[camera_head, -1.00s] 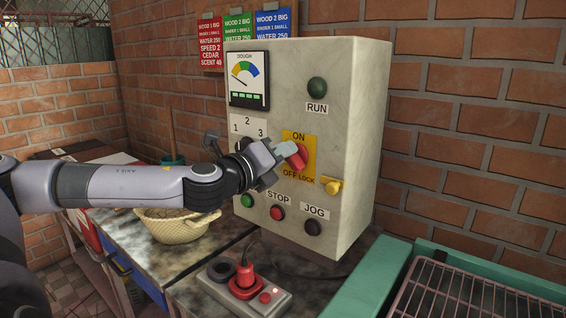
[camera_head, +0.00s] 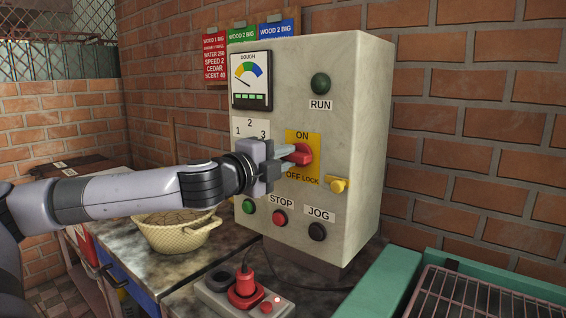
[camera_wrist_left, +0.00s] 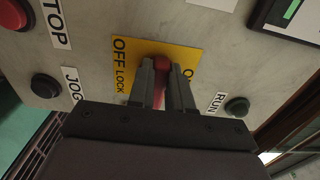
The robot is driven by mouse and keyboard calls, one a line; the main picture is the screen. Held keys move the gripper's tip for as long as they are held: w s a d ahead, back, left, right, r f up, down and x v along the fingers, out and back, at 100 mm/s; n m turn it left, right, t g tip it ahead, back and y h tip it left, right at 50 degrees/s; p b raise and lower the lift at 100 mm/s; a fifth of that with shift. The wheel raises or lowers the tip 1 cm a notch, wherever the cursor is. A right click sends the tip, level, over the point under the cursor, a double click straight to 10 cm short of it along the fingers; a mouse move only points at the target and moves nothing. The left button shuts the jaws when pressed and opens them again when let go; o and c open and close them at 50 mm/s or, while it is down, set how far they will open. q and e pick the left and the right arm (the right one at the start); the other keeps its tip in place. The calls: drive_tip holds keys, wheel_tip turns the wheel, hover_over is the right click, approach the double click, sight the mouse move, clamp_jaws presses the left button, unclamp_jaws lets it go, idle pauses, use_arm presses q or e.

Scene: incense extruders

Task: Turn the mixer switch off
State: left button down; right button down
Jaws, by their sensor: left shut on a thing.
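The grey mixer control box (camera_head: 350,120) has a yellow plate (camera_head: 305,140) marked ON at the top and OFF LOCK at the bottom. The red rotary switch (camera_head: 302,154) sits on this plate; its handle looks roughly level in the head view. My left gripper (camera_head: 287,157) reaches in from the left and is shut on the red handle. In the left wrist view the two fingers (camera_wrist_left: 161,90) are on either side of the red switch (camera_wrist_left: 160,64), partly hiding it. My right gripper is in neither view.
The RUN button (camera_head: 321,84), red STOP button (camera_head: 280,218) and black JOG button (camera_head: 317,231) surround the plate. A wicker basket (camera_head: 180,236) and a plug strip (camera_head: 245,290) lie below.

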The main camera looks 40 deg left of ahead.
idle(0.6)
use_arm(q)
drive_tip(key=c, duration=1)
unclamp_jaws()
drive_tip(key=shift+c, duration=0.2)
drive_tip(key=shift+s, duration=0.1)
drive_tip(key=shift+s+d+f+b, duration=0.1)
drive_tip(key=shift+s+f+b, duration=0.05)
drive_tip(key=shift+s+b, duration=0.8)
drive_tip(key=s, duration=0.1)
drive_tip(key=s+b, duration=0.1)
drive_tip(key=s, duration=0.1)
drive_tip(key=s+b, duration=0.1)
drive_tip(key=s, duration=0.1)
drive_tip(key=shift+d, duration=0.35)
